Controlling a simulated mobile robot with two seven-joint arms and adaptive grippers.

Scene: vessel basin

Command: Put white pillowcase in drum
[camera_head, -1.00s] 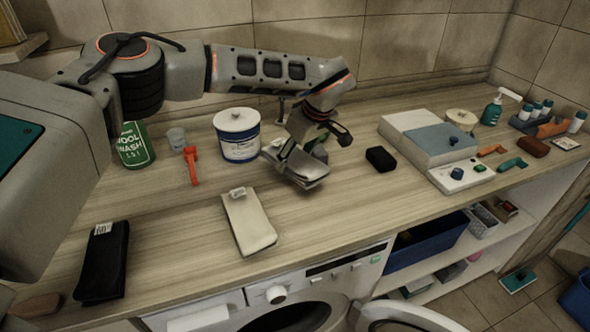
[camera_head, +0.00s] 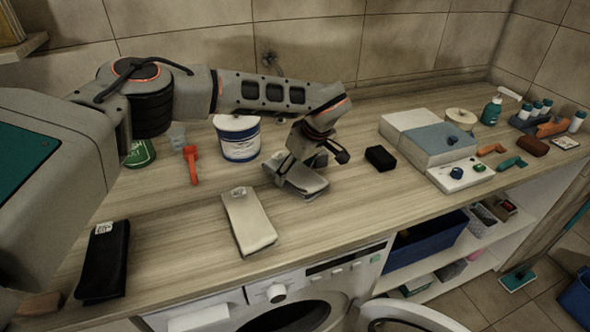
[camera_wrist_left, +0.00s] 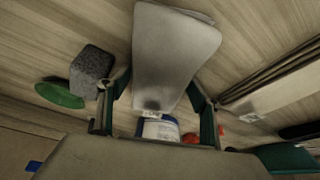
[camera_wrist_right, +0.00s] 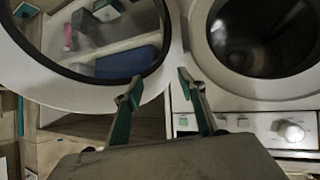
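Two pale folded cloths with tags lie on the counter; I cannot tell for sure which is the white pillowcase. The cream-white cloth (camera_head: 250,222) lies near the front edge, clear of both grippers. The greyer cloth (camera_head: 304,183) lies under my left gripper (camera_head: 300,170). In the left wrist view this grey cloth (camera_wrist_left: 172,50) sits between the spread fingers (camera_wrist_left: 160,88), which look open. The washer's drum (camera_head: 298,318) is below the counter. In the right wrist view the dark drum (camera_wrist_right: 265,38) is at upper right, and my right gripper (camera_wrist_right: 157,84) is open and empty before the washer.
The round washer door (camera_wrist_right: 90,90) stands open, left of the drum. A black cloth (camera_head: 103,262) lies at left. A black block (camera_head: 380,158) is right of my left gripper.

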